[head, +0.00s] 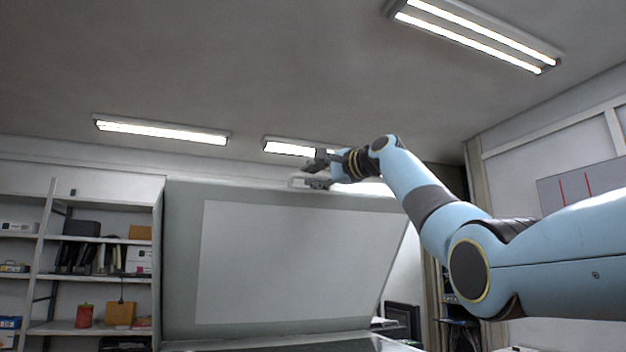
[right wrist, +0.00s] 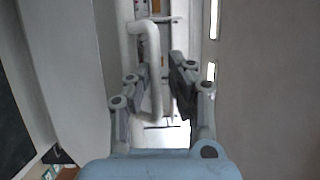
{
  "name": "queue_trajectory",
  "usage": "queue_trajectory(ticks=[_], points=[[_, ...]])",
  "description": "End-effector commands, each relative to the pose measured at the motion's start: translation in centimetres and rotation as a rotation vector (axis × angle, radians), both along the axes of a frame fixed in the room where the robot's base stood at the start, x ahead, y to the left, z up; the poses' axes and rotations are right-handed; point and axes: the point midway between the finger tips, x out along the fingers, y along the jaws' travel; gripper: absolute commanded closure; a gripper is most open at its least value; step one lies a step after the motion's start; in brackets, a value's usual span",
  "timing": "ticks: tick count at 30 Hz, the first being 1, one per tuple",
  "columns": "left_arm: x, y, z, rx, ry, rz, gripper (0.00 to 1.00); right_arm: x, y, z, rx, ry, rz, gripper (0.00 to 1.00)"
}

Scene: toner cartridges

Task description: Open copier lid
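The copier lid (head: 180,260) stands steeply raised in the head view, its white underside panel (head: 295,265) facing me. A pale handle (head: 299,182) sits at its top edge. My right gripper (head: 316,169) is at that handle, reaching in from the right. In the right wrist view the U-shaped handle (right wrist: 154,70) lies between the spread fingers of the gripper (right wrist: 160,85), closer to the left finger. A gap shows between the handle and the right finger. Whether the left finger touches the handle I cannot tell. My left gripper is not in view.
Shelves (head: 95,240) with boxes, folders and a red can (head: 84,315) stand at the left. A whiteboard (head: 580,190) hangs at the right. Space above the lid is clear up to the ceiling.

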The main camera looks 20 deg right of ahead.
Motion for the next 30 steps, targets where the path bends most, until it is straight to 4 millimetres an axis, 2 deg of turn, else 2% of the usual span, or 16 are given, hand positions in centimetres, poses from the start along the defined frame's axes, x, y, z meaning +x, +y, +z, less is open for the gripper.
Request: queue_trajectory(ticks=[17, 23, 30], points=[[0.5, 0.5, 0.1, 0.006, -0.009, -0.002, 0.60, -0.2, -0.2, -0.2, 0.000, 0.002, -0.001, 0.79], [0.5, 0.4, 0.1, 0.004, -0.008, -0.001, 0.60, -2.4, -1.3, -0.3, -0.002, 0.000, -0.003, 0.79], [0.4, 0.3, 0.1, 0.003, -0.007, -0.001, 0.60, -7.1, -3.5, -0.5, -0.002, -0.001, -0.004, 0.79]])
